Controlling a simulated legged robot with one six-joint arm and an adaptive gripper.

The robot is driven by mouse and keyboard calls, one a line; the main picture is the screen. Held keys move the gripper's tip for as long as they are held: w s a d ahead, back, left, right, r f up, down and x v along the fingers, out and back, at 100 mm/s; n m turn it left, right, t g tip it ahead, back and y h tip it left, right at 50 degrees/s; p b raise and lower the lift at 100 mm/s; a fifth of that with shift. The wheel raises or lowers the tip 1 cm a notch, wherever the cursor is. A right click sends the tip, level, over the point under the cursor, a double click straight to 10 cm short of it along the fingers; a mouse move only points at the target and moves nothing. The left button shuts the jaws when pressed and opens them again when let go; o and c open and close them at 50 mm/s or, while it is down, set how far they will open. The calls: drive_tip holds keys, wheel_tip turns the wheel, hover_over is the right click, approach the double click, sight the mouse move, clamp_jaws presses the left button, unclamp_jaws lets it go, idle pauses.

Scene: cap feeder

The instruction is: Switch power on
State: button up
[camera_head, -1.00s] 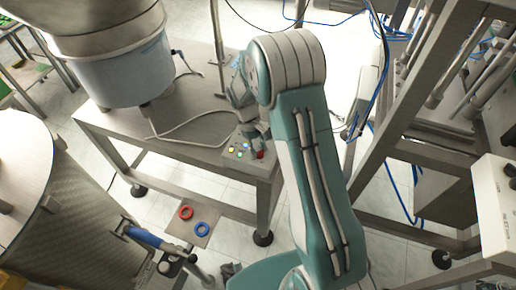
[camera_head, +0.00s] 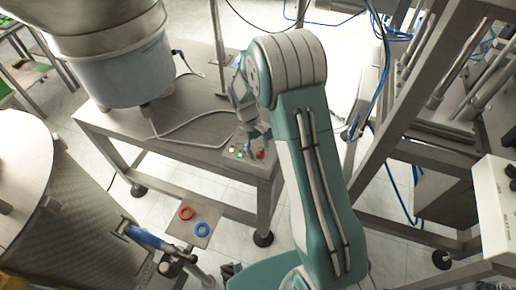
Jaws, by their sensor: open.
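A small control panel sits at the front right corner of the metal table. It carries a red knob or button (camera_head: 260,155), a lit green button (camera_head: 240,155) and a whitish button (camera_head: 232,149). My gripper (camera_head: 254,138) is open, just above and behind the panel, pointing down towards it. Its fingers are small in the picture and cover part of the panel's back edge. I cannot tell whether a fingertip touches a button.
The metal table (camera_head: 185,145) holds a large bowl feeder (camera_head: 125,70) and a loose grey cable. A plate with a red ring (camera_head: 186,213) and a blue ring (camera_head: 202,229) stands lower in front. A metal frame (camera_head: 385,130) with blue hoses rises at the right.

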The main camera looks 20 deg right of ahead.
drive_tip(key=v, duration=1.2)
drive_tip(key=shift+f, duration=0.1)
drive_tip(key=s+d+r+m+t+y, duration=0.15)
drive_tip(key=s+r+t, duration=0.35)
drive_tip(key=s+r, duration=0.8)
drive_tip(key=s+r+m+t, duration=0.1)
drive_tip(key=s+r+t, duration=0.1)
drive_tip(key=s, duration=0.4)
drive_tip(key=s+r+m+t, duration=0.2)
drive_tip(key=s, duration=0.5)
drive_tip(key=shift+s+d+r+t, duration=0.2)
drive_tip(key=shift+d+r+t, duration=0.1)
drive_tip(key=shift+t, duration=0.1)
